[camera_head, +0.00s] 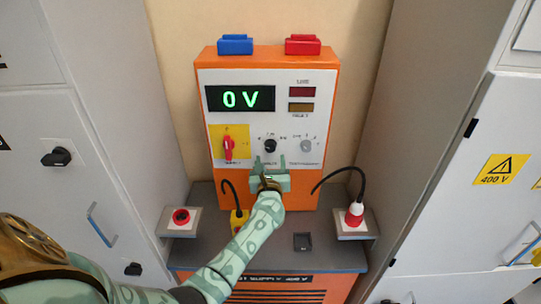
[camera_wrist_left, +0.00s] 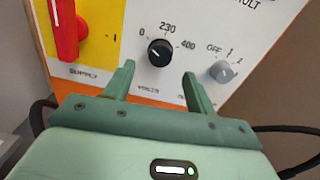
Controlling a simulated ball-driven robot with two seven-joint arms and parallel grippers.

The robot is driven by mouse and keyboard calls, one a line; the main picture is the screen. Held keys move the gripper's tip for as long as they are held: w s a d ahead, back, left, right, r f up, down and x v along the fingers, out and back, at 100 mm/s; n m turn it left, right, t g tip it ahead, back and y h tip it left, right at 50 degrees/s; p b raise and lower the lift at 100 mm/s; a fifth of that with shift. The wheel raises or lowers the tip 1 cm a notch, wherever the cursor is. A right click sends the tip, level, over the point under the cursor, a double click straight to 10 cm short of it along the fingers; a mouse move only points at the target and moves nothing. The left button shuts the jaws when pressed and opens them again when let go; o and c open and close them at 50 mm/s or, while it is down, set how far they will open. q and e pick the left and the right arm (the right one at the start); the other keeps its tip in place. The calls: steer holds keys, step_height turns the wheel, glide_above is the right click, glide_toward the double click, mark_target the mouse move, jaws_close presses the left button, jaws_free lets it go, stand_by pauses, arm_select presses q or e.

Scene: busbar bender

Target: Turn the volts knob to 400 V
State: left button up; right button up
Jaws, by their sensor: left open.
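The volts knob (camera_head: 270,146) is a small black round knob in the lower middle of the white panel on the orange unit. In the left wrist view the knob (camera_wrist_left: 159,52) sits under the marks 0, 230 and 400, and its pale pointer line tilts up and left, toward 0. The display (camera_head: 240,98) reads 0 V in green. My left gripper (camera_head: 269,163) is open and empty just below the knob. In the left wrist view its fingertips (camera_wrist_left: 158,72) stand to either side, slightly below the knob, apparently not touching it.
A red supply switch (camera_head: 228,148) on a yellow plate is left of the knob. A grey OFF-1-2 selector (camera_wrist_left: 223,71) is close on the right. Cables with a yellow plug (camera_head: 239,218) and a red plug (camera_head: 355,214) hang below. Grey cabinets flank both sides.

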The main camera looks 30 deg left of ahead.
mark_target(270, 150)
arm_select(q)
steer(key=b+x, duration=0.1)
steer(key=x, duration=0.3)
steer(key=shift+w+a+f+b, duration=0.1)
steer(key=shift+w+a+b, duration=0.05)
steer(key=shift+w+b, duration=0.15)
steer(key=shift+w+a, duration=0.25)
steer(key=shift+w, duration=0.15)
steer(key=c, duration=1)
